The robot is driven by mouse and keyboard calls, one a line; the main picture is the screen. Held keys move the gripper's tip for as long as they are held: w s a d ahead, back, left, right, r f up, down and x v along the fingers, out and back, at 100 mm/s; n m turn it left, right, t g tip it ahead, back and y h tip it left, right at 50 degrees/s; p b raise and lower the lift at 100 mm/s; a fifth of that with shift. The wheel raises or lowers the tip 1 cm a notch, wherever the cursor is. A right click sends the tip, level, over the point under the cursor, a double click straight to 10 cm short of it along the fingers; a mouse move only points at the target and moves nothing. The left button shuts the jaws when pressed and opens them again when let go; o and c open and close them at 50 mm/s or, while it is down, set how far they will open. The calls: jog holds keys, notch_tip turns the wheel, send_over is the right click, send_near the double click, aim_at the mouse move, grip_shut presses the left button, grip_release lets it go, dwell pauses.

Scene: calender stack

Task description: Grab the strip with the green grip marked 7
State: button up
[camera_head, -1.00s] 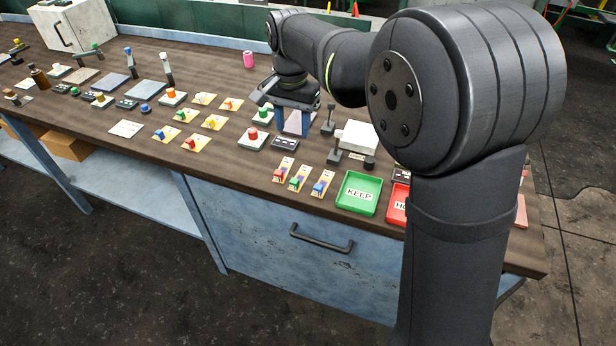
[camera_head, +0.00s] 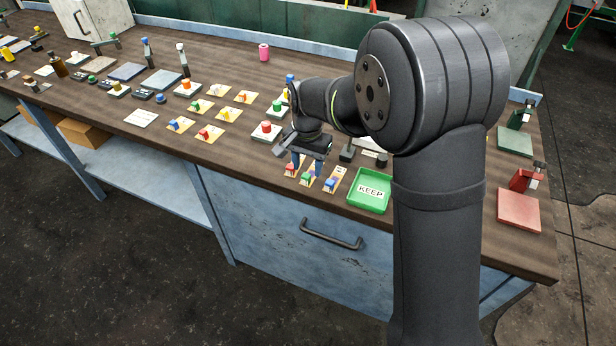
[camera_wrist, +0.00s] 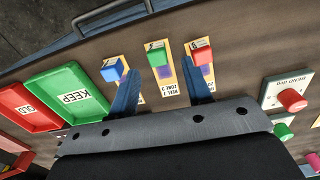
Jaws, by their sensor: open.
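Three pale yellow strips lie side by side near the table's front edge. The middle strip (camera_wrist: 166,76) carries a green grip (camera_wrist: 157,56), which also shows in the head view (camera_head: 306,178). The strip to its left in the wrist view has a blue grip (camera_wrist: 114,69); the one to its right has a red grip (camera_wrist: 201,56). The marks are too small to read surely. My gripper (camera_wrist: 164,82) is open above the strips, its fingers on either side of the middle strip in the wrist view. The right finger partly hides the red-grip strip. The jaws look empty.
The green KEEP tray (camera_head: 370,188) stands just right of the strips in the head view. A red tray (camera_wrist: 28,106) is beside it in the wrist view. A white block with a red knob (camera_wrist: 291,99) is on the other side. Several more yellow cards lie further left.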

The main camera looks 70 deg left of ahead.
jog(key=shift+d+f, duration=0.1)
jog(key=shift+f, duration=1.35)
grip_shut()
jog(key=shift+r, duration=0.1)
